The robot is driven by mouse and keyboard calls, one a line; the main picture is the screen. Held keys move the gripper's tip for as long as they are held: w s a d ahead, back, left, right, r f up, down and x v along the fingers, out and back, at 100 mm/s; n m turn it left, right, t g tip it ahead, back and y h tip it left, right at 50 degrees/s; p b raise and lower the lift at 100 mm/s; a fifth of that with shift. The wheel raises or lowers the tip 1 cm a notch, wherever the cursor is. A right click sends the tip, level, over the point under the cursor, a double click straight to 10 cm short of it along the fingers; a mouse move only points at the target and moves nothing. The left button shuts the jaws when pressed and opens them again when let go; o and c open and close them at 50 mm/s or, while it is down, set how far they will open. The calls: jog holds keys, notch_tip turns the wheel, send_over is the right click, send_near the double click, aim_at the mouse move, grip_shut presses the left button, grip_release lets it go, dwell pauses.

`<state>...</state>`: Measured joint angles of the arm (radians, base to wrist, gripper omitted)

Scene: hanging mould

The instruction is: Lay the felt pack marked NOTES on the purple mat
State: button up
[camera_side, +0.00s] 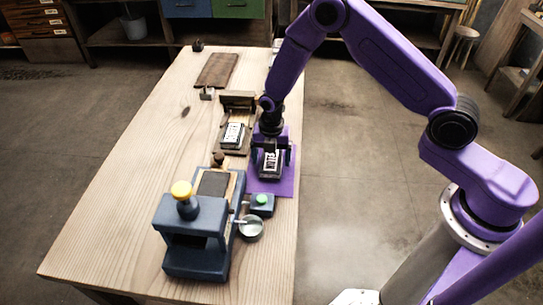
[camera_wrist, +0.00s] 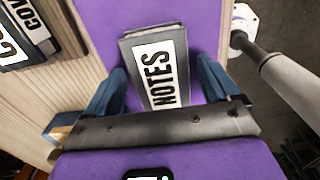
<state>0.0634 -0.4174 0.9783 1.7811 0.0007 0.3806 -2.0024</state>
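The felt pack marked NOTES (camera_wrist: 158,70) is dark grey with a white label. In the wrist view it lies slightly turned over the purple mat (camera_wrist: 205,22), between my two blue fingers. My gripper (camera_wrist: 163,85) straddles it, with a narrow gap showing at the right finger. In the side view my gripper (camera_side: 273,153) points down over the pack (camera_side: 270,165), which appears to rest on the purple mat (camera_side: 284,188). Exact contact underneath is hidden.
Another labelled pack (camera_side: 233,135) lies in a wooden holder to the left; part of its label, "COV", shows in the wrist view (camera_wrist: 30,20).

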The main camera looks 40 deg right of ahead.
aim_at(271, 159)
jog(key=s+a+r+m, duration=0.1)
jog(key=s+r+m, duration=0.15)
jog(key=r, duration=0.65)
jog(key=s+r+m, duration=0.1)
jog(key=s+r, duration=0.3)
jog(key=r, duration=0.5)
jog(key=s+d+r+m, duration=0.2)
jog(key=s+m, duration=0.1)
jog(key=s, duration=0.5)
jog(key=s+d+r+m, duration=0.2)
jog(key=s+d+m, duration=0.1)
jog(key=s, duration=0.6)
jog(key=s+d+r+m, duration=0.3)
jog(key=s+m, duration=0.2)
jog(key=s, duration=0.4)
jog(key=shift+s, duration=0.2)
